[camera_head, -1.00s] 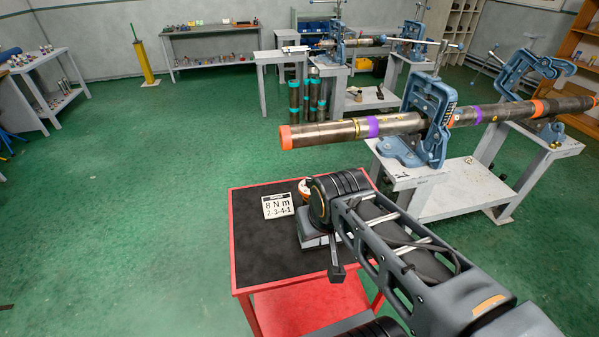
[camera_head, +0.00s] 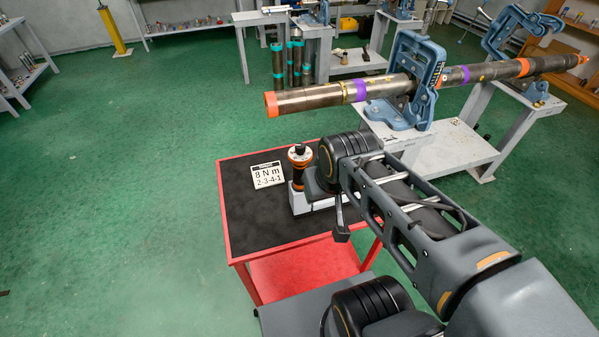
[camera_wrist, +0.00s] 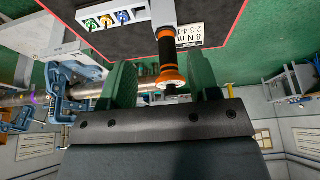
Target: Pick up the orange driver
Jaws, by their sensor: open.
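The orange driver (camera_head: 299,157) is orange and black and stands upright in a light holder (camera_head: 298,202) on the cart. It also shows in the wrist view (camera_wrist: 172,62), where its near end appears between the two green fingers. My gripper (camera_wrist: 164,78) is open, with a finger on each side of the driver in the picture. I see no finger closed on it, and the depth between them is hard to tell. In the head view my arm's wrist is just right of the driver and hides part of the holder and most of my gripper.
The red cart (camera_head: 228,244) has a black top. A card reading 8 N m and 2-3-4-1 (camera_head: 268,175) lies left of the driver. A long pipe (camera_head: 315,97) in blue vises (camera_head: 410,80) extends behind the cart. The green floor at left is clear.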

